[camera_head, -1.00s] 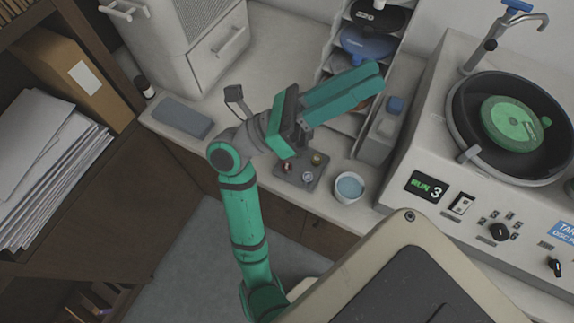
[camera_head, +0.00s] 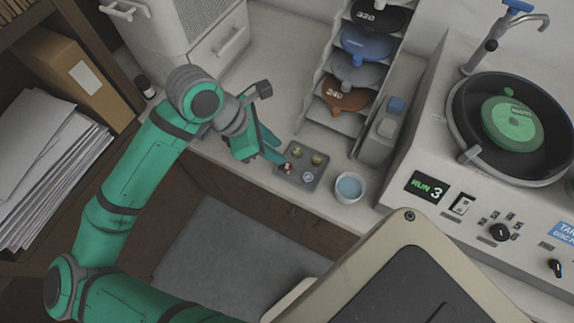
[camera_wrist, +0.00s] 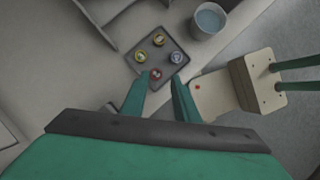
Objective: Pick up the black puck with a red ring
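The dark puck with a red ring (camera_head: 286,168) sits on a small grey tray (camera_head: 297,185) on the counter. In the wrist view the red-ringed puck (camera_wrist: 156,74) is at the tray's edge nearest me, roughly between my fingertips. My gripper (camera_wrist: 161,79) is open, with one finger on each side of that puck in the picture. In the head view my gripper (camera_head: 276,158) points down at the tray's left side. I cannot tell its exact height above the puck. Nothing is between the fingers that I can see as held.
Several other pucks with differently coloured marks share the tray. A white cup of bluish liquid (camera_head: 350,187) stands right of the tray. A disc rack (camera_head: 333,108) stands behind it and the polishing machine (camera_head: 419,160) is to the right.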

